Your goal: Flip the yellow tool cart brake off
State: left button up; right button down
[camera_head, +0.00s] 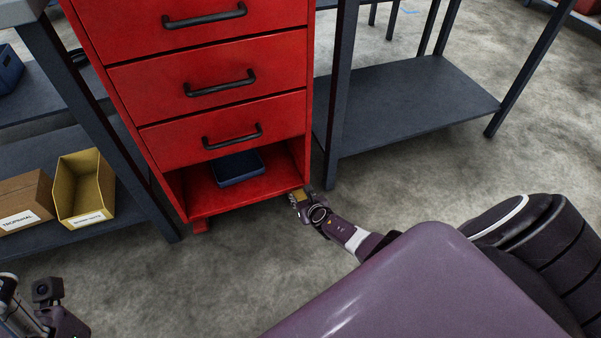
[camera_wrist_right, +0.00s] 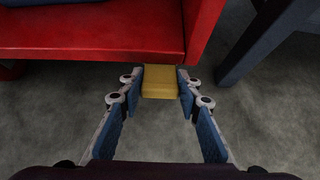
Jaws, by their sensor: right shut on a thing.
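The red tool cart (camera_head: 215,125) stands at the upper middle of the head view, with an open bottom shelf. The yellow brake (camera_wrist_right: 160,82) sticks out from under the cart's lower edge, at its right corner in the head view. My right gripper (camera_wrist_right: 160,85) is at floor level there, its two blue-padded fingers shut on the yellow brake from both sides. It also shows in the head view (camera_head: 302,199), where it hides most of the brake. My left gripper (camera_head: 10,292) shows only partly at the lower left edge, away from the cart; its fingers are unclear.
A blue tray (camera_head: 238,168) lies on the cart's bottom shelf. Dark metal racks (camera_head: 415,100) stand close on both sides. A yellow bin (camera_head: 84,188) and a cardboard box (camera_head: 25,200) are on the left rack. The concrete floor (camera_head: 215,275) in front is clear.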

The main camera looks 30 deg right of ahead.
dwell(0.3)
jog(key=c, duration=1.4)
grip_release()
jog(key=shift+s, duration=0.1)
